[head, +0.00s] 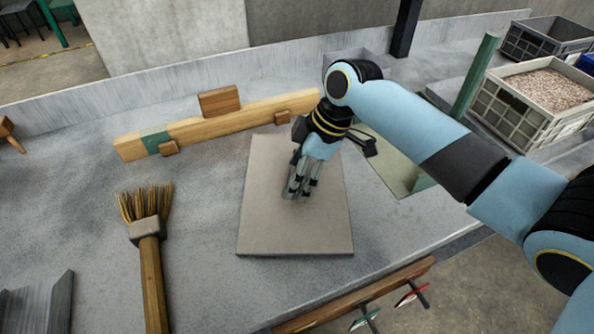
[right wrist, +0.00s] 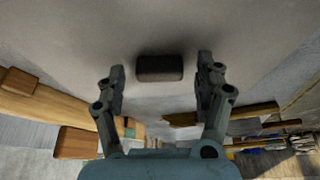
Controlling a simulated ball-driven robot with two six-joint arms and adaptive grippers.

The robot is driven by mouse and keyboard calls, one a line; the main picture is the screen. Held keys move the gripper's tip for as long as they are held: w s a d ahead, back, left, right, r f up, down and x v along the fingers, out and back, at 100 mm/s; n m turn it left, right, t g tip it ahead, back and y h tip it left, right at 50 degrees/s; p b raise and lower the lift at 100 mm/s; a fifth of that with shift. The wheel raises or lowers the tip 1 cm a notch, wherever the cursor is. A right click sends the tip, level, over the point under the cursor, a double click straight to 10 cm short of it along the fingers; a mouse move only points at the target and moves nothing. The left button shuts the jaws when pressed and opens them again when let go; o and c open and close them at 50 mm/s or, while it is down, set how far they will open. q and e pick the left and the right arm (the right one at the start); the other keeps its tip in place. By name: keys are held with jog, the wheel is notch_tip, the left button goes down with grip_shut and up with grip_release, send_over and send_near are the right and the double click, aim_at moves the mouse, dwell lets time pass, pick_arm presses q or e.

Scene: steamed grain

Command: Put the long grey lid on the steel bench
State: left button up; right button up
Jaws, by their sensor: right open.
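The long grey lid (head: 295,232) is a flat, pale panel that appears to lie on the grey steel bench (head: 205,215), near its front edge. In the right wrist view the lid (right wrist: 70,45) fills the upper part, with a dark block-like handle (right wrist: 160,68) on it. My right gripper (head: 298,193) is over the lid's middle, pointing down. Its fingers (right wrist: 161,75) are spread, with the handle between or just beyond their tips; I cannot tell whether they touch it. The handle is hidden in the head view. My left gripper is not in view.
A wooden beam (head: 240,118) with blocks lies behind the lid. A broom (head: 149,235) lies to the left. A green post (head: 474,78) and a grain-filled crate (head: 510,112) stand at the right. A wooden rail (head: 350,295) runs along the front edge. Bench between broom and lid is clear.

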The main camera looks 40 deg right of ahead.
jog(key=p+v, duration=0.1)
jog(key=v, duration=1.1)
jog(key=shift+r+p, duration=0.2)
jog(key=shift+p, duration=0.2)
jog(key=shift+a, duration=0.1)
